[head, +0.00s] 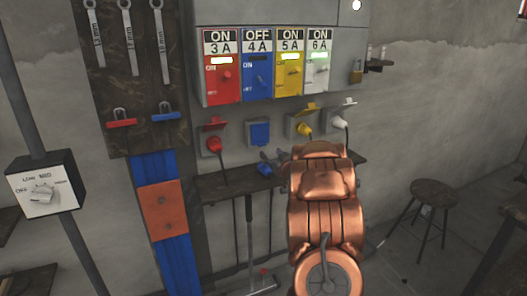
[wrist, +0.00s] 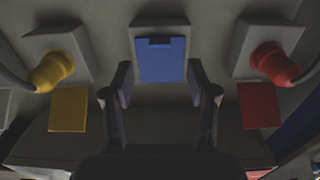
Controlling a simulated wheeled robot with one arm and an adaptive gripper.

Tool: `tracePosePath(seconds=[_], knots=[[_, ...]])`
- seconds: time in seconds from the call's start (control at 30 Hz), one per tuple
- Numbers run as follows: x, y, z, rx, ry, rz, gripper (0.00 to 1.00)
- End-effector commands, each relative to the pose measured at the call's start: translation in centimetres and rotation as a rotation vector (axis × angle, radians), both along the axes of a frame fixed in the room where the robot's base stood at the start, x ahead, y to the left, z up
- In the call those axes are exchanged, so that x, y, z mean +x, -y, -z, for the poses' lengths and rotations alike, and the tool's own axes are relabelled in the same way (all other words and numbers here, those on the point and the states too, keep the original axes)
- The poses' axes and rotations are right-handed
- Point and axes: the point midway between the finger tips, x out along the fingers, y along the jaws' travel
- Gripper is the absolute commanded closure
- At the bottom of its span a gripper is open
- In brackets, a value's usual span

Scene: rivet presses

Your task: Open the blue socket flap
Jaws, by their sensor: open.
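The blue socket flap (head: 260,132) is shut over its grey wall socket, between the red and yellow sockets. In the wrist view the flap (wrist: 162,62) is a blue square with a darker tab at its upper edge, centred ahead of my gripper. My gripper (wrist: 159,72) is open and empty, with one dark finger to each side of the flap in that view. No contact with the flap shows.
The red plug (head: 214,144), yellow plug (head: 304,129) and white plug (head: 340,122) sit in neighbouring sockets with raised flaps. Switch boxes hang above; the blue one (head: 257,66) reads OFF. A dark shelf (head: 225,187) runs below. A stool (head: 434,193) stands right.

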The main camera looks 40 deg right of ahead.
Motion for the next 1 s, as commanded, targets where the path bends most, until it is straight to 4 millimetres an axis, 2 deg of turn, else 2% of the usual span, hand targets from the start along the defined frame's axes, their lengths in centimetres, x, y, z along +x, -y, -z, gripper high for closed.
tracePosePath(seconds=[0.27, 0.8, 1.0], knots=[[0.9, 0.4, -0.1, -0.002, 0.010, -0.006, 0.42], [6.2, 2.3, 0.1, -0.001, 0.009, -0.005, 0.42], [7.2, 2.6, 0.0, 0.000, 0.009, -0.004, 0.42]])
